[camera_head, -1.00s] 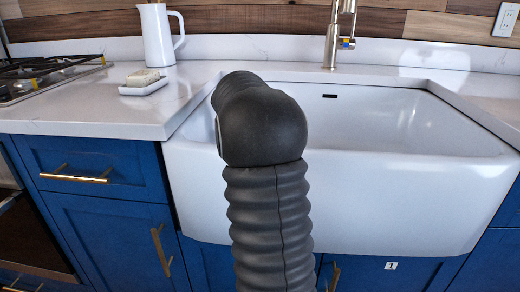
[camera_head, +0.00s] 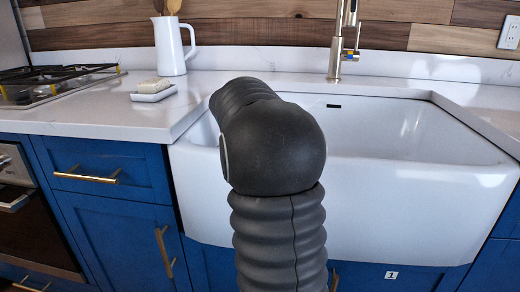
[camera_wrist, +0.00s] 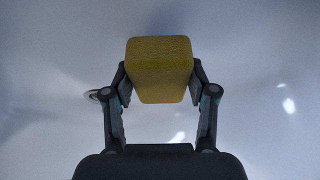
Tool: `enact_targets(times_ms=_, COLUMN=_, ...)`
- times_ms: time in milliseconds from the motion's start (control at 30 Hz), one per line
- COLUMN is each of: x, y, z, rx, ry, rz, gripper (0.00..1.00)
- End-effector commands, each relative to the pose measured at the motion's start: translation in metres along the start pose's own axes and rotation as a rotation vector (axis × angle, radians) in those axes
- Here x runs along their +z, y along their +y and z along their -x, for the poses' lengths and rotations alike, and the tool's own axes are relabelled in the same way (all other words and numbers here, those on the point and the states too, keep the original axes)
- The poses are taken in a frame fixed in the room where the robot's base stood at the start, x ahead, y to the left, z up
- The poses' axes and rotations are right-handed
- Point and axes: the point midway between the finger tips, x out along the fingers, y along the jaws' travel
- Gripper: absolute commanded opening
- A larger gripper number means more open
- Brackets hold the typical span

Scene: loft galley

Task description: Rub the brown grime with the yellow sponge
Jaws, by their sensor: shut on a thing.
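The yellow sponge (camera_wrist: 160,66) is a block held between the fingers of my gripper (camera_wrist: 160,88) in the wrist view. The fingers press on its left and right sides. Behind it is a blurred pale surface, which looks like the inside of the white sink (camera_head: 420,200). In the head view my dark arm reaches over the sink's front edge, and it hides the gripper and the sponge. No brown grime shows in either view. Part of the basin is hidden behind the arm and the front wall.
A brass faucet (camera_head: 338,65) stands behind the sink. A soap dish (camera_head: 153,95) with a pale bar, a white pitcher (camera_head: 172,45) and a gas hob (camera_head: 50,85) are on the left counter (camera_head: 110,118). A round metallic piece (camera_wrist: 98,94) shows by the left finger.

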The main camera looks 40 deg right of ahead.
Motion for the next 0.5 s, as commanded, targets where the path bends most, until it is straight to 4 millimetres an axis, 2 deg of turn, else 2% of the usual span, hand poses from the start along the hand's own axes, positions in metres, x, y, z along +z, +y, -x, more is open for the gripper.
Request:
enact_targets(times_ms=100, x=-0.006, y=-0.001, z=0.014, rx=-0.001, ry=0.0, rz=0.0, gripper=0.29)
enact_targets(times_ms=500, x=-0.014, y=-0.003, z=0.044, rx=-0.006, ry=0.001, rz=0.008, gripper=0.29)
